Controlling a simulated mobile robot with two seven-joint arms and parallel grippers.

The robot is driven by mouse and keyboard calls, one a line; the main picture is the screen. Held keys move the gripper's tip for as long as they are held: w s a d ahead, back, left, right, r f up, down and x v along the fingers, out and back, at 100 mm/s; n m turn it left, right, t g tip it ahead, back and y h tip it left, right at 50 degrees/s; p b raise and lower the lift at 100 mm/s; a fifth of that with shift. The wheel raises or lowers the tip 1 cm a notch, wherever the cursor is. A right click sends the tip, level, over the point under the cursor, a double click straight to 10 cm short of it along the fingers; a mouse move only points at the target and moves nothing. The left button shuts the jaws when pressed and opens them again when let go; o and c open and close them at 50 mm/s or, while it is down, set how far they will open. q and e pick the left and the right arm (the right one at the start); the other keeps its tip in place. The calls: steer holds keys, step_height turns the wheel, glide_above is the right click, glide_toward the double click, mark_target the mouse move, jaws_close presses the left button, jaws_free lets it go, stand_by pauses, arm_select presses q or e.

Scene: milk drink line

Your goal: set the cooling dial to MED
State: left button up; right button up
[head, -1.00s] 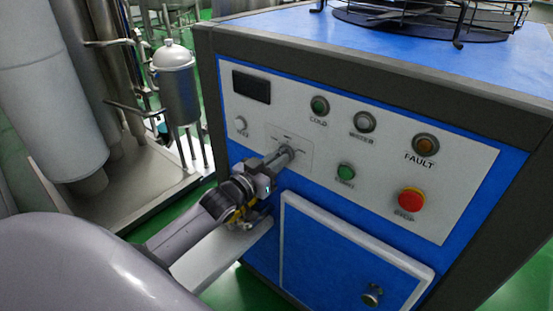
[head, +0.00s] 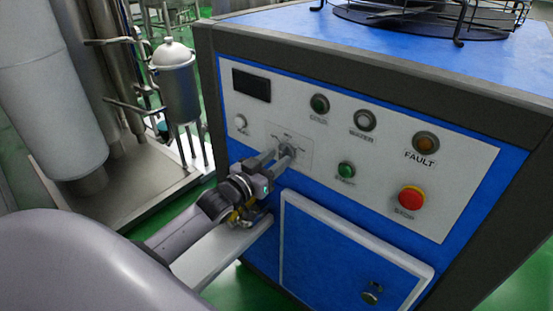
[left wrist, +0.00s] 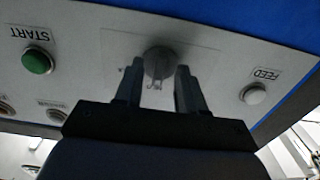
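The cooling dial (head: 288,149) is a small grey knob on a light label plate (head: 305,162) on the white control panel. In the left wrist view, the dial (left wrist: 158,61) shows as a grey disc just beyond the fingertips. My left gripper (head: 283,157) is in front of the dial. In the left wrist view, the two dark fingers of the gripper (left wrist: 157,76) stand apart, one to each side of the dial, with a gap between them. I cannot read the small marks around the dial or tell which one it points at. My right gripper is out of view.
The panel also carries a green START button (head: 346,170), a red stop button (head: 411,197), a FAULT lamp (head: 426,143), a white FEED button (head: 240,121) and a dark display (head: 251,85). A blue door (head: 335,255) with a knob is below. Steel tanks stand left.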

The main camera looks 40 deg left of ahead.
arm_select(q)
steer(key=s, duration=0.6)
steer(key=shift+s+a, duration=0.15)
steer(key=shift+a, duration=0.1)
stand_by(0.3)
steer(key=s+d+f+m+g+h+p, duration=0.1)
steer(key=s+d+f+g, duration=0.6)
steer(key=s+d+f, duration=0.8)
steer(key=s+f+p, duration=0.1)
steer(key=s+f, duration=0.1)
steer(key=s, duration=0.1)
steer(key=shift+s+f+m+g, duration=0.2)
steer(key=shift+s+m+g, duration=0.1)
steer(key=shift+a, duration=0.15)
